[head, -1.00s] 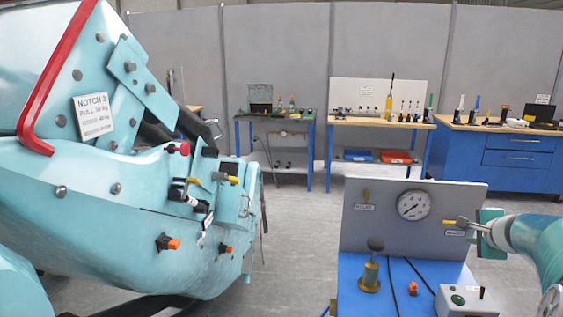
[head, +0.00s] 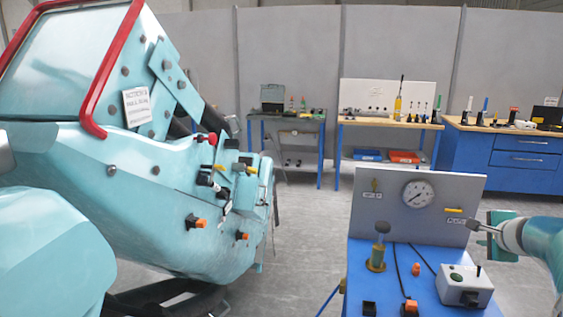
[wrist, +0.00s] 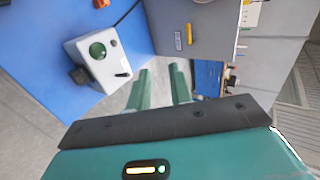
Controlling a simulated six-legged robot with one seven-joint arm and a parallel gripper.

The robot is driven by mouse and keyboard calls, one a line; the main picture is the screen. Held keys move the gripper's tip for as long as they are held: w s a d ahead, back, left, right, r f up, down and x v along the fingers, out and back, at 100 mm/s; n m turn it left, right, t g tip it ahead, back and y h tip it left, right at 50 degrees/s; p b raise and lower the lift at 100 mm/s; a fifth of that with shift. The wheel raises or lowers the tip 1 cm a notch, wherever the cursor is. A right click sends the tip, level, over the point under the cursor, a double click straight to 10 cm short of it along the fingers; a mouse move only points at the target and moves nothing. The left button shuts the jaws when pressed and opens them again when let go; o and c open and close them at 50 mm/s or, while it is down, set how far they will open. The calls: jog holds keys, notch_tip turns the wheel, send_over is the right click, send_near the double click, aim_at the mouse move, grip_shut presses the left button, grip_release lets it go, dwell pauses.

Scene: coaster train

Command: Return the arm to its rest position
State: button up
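My gripper (head: 472,226) is at the right in the head view, in front of the right part of the grey gauge panel (head: 400,222). It is just right of and below a small yellow handle (head: 454,210) on that panel, with a small gap between. In the wrist view my gripper (wrist: 161,72) shows two green fingers standing apart with nothing between them. The yellow handle also shows in the wrist view (wrist: 189,34), beyond the fingertips. My teal arm reaches in from the right edge.
A blue bench (head: 365,268) carries a grey box with a green button (head: 465,286), a brass valve (head: 378,254) and cables. A large teal coaster car (head: 150,200) with a red frame fills the left. Workbenches (head: 385,122) line the back wall. Grey floor lies between.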

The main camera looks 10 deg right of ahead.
jog(key=s+a+r+n+g+y, duration=0.15)
jog(key=a+n, duration=0.25)
jog(key=a, duration=0.6)
jog(key=s+a+n+y, duration=0.15)
jog(key=a+n, duration=0.25)
jog(key=a, duration=0.6)
jog(key=s+a+r+n+g+y, duration=0.1)
jog(key=s+a+n, duration=0.25)
jog(key=a, duration=0.65)
jog(key=s+a+f+n+g, duration=0.1)
jog(key=s+a+f+n, duration=0.1)
jog(key=s+a+n, duration=0.3)
jog(key=s+a+f+n+g, duration=0.1)
jog(key=s+a+f+n, duration=0.2)
jog(key=s, duration=0.9)
jog(key=a+n, duration=0.2)
jog(key=a, duration=0.2)
jog(key=shift+f, duration=0.15)
jog(key=shift+g, duration=0.25)
